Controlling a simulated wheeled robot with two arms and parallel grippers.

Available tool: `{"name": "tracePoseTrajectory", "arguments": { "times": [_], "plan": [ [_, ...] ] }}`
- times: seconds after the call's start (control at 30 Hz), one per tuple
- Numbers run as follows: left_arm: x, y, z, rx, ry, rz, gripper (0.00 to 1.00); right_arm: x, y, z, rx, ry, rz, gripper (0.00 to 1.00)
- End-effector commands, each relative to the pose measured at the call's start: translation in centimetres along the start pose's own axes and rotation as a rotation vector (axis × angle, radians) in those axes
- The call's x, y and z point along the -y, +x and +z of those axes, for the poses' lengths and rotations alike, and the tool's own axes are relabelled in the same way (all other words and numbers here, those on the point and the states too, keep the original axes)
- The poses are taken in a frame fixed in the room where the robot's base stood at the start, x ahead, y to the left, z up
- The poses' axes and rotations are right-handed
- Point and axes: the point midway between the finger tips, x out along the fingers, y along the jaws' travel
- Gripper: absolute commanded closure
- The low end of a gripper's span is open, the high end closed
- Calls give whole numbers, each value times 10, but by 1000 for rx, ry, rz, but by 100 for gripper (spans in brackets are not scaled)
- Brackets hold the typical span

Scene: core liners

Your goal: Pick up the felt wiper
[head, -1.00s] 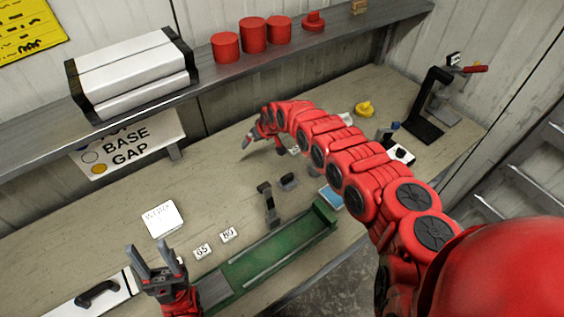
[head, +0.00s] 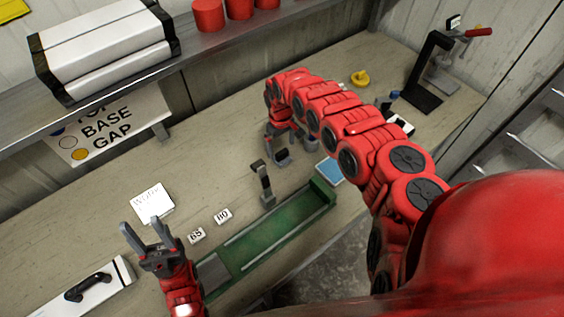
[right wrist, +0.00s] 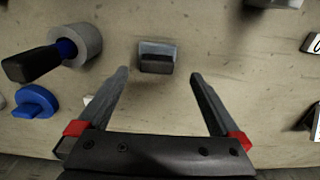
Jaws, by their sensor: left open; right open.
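The felt wiper, a small block with a dark grip on a grey pad (right wrist: 157,49), lies on the bench in the right wrist view. My right gripper (right wrist: 160,73) is open and empty, its fingers either side of the block's line, with the block just beyond the tips. In the head view the right gripper (head: 280,140) is low over the bench and partly hides the block. My left gripper (head: 142,224) is open and empty, at the front left near the green tray.
A white card (head: 152,203) and number tags (head: 222,216) lie left. Near the right gripper are a grey roll (right wrist: 82,45) and a blue piece (right wrist: 35,102).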

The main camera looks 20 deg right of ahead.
Motion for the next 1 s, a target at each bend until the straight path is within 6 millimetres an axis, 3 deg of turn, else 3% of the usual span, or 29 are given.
{"name": "tracePoseTrajectory", "arguments": {
  "times": [0.23,0.53,0.8,1.0],
  "plan": [
    [-1,-14,2,-1,0,0,50,-1,16,0,0,1,-1,0],
    [-3,-53,9,0,0,0,50,-6,58,0,-1,1,1,0],
    [-2,-51,9,-1,0,0,50,-6,58,0,-2,1,1,0],
    [-2,-51,9,-1,0,0,50,-6,58,0,-1,1,1,36]
  ]
}}
